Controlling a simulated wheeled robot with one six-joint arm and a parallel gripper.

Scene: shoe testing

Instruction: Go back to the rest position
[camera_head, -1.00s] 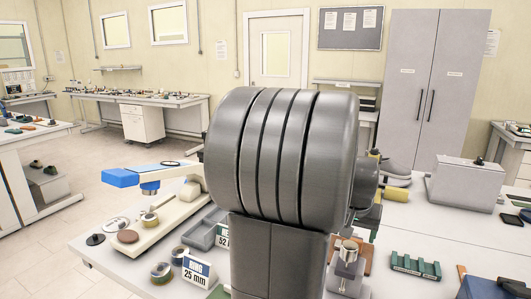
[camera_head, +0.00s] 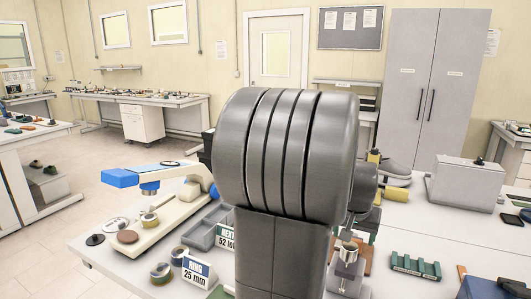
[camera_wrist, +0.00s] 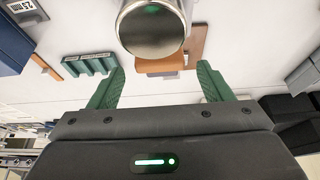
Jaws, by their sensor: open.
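My gripper (camera_wrist: 160,88) shows in the wrist view with its two green fingers spread wide apart and nothing between them. A round metal cylinder end (camera_wrist: 152,30) lies beyond the fingertips, apart from them.
A blue-and-white device (camera_head: 165,215), a grey tray (camera_head: 203,235) and a "25 mm" sign (camera_head: 197,271) stand on the bench at left. A green notched block (camera_head: 415,267), a grey box (camera_head: 466,184) and a grey shoe (camera_head: 394,171) are at right. Bare bench lies between several items.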

